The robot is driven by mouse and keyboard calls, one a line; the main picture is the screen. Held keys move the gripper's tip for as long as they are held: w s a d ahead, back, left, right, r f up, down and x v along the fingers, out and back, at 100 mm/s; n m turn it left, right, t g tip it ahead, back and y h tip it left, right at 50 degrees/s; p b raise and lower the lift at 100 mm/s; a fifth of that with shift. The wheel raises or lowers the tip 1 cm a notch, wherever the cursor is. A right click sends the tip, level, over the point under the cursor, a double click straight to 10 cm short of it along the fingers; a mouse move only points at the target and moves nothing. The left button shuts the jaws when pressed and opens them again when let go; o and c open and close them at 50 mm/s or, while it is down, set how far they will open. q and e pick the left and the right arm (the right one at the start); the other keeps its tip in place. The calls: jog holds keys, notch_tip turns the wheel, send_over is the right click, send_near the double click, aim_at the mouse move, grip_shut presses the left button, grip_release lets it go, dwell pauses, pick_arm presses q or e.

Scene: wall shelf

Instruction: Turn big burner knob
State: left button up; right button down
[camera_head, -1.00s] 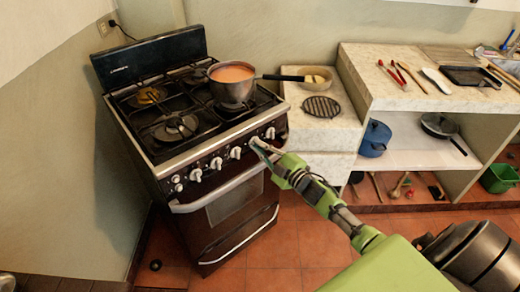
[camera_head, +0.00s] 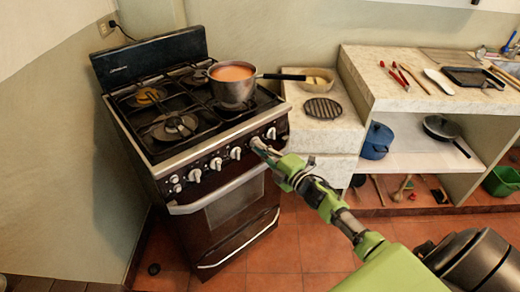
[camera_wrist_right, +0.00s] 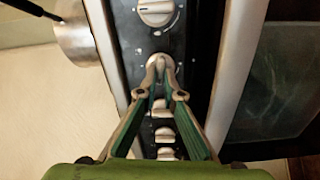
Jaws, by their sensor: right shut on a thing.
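The dark stove (camera_head: 230,190) has a row of white knobs along its front panel. My right gripper (camera_head: 256,145) is at the second knob from the right end. In the right wrist view its green-sided fingers (camera_wrist_right: 160,68) converge and are shut on that pale knob (camera_wrist_right: 158,60), which is mostly covered by the fingertips. The rightmost knob (camera_head: 270,133) is free; it also shows above the fingers in the wrist view (camera_wrist_right: 155,12). Another white knob (camera_head: 236,153) sits just left of the gripped one. My left gripper is not in view.
The oven handle bar (camera_head: 215,193) runs below the knobs. A low counter (camera_head: 325,130) with a round grate (camera_head: 322,108) stands to the right.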

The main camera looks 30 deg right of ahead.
jog(key=c, duration=2.2)
grip_release()
jog(key=shift+s+d, duration=0.3)
jog(key=shift+s, duration=1.7)
jog(key=shift+s+d, duration=0.35)
jog(key=shift+s, duration=1.6)
jog(key=shift+s+d, duration=0.3)
jog(key=shift+s, duration=1.7)
jog(key=shift+c, duration=0.2)
grip_shut()
